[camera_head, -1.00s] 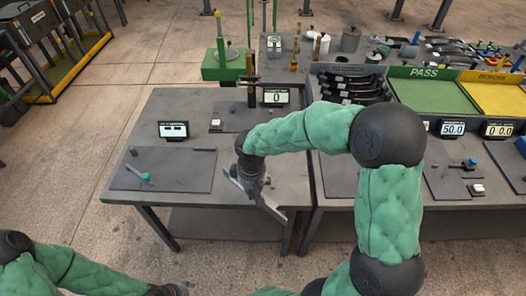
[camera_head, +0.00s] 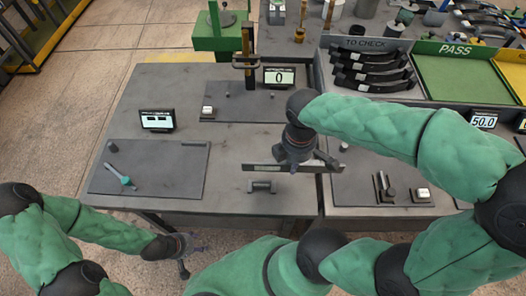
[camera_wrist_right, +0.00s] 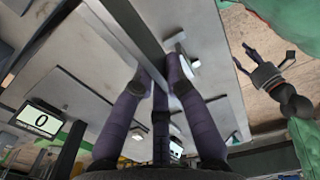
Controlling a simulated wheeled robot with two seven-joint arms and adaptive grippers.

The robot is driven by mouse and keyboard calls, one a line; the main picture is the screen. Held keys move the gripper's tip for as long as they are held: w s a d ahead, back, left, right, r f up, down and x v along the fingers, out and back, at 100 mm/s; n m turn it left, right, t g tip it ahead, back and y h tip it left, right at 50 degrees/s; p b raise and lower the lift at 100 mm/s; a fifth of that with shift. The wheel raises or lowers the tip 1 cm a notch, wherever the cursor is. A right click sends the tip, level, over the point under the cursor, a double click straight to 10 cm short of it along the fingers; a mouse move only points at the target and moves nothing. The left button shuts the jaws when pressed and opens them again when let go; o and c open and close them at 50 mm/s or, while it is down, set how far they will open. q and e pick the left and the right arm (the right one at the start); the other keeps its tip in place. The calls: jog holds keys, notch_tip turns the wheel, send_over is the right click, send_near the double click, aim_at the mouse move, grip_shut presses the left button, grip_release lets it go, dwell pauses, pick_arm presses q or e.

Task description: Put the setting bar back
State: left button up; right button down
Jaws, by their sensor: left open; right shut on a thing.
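The setting bar, a long flat grey bar (camera_head: 262,168), is held level across the picture above the front part of the left table. My right gripper (camera_head: 300,166) is shut on it. In the right wrist view the bar (camera_wrist_right: 128,26) runs between the purple fingers of this gripper (camera_wrist_right: 162,86). A small dark bracket (camera_head: 262,187) is on the table just in front of the bar, apart from it in the picture. My left gripper (camera_head: 184,250) is open and empty, off the table's front edge; it also shows in the right wrist view (camera_wrist_right: 264,70).
A dark plate (camera_head: 165,170) with a teal-handled tool (camera_head: 122,180) lies at the left. A display (camera_head: 157,120) and a display reading 0 (camera_head: 279,77) stand behind. A gauge post (camera_head: 248,60) rises at the back. Black curved parts (camera_head: 370,70) fill a rack.

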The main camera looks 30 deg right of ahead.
jog(key=w+f+b, duration=0.1)
jog(key=w+f, duration=0.1)
jog(key=w, duration=0.2)
jog(key=w+a+f+b, duration=0.1)
jog(key=w+f, duration=0.2)
jog(key=w, duration=0.1)
jog(key=w+a+f+b, duration=0.1)
jog(key=w+f+b, duration=0.1)
jog(key=w+f, duration=0.1)
jog(key=shift+w+a+f, duration=0.1)
jog(key=shift+w+f, duration=0.1)
jog(key=shift+w, duration=0.3)
jog(key=shift+w+f+b, duration=0.25)
jog(key=shift+f+b, duration=0.05)
jog(key=shift+f, duration=0.1)
jog(key=shift+w+f+b, duration=0.15)
jog(key=shift+f+b, duration=0.4)
jog(key=shift+f, duration=1.05)
jog(key=shift+f, duration=0.15)
jog(key=c, duration=1.6)
grip_release()
jog(key=o, duration=0.3)
jog(key=shift+a, duration=0.1)
jog(key=shift+o, duration=0.2)
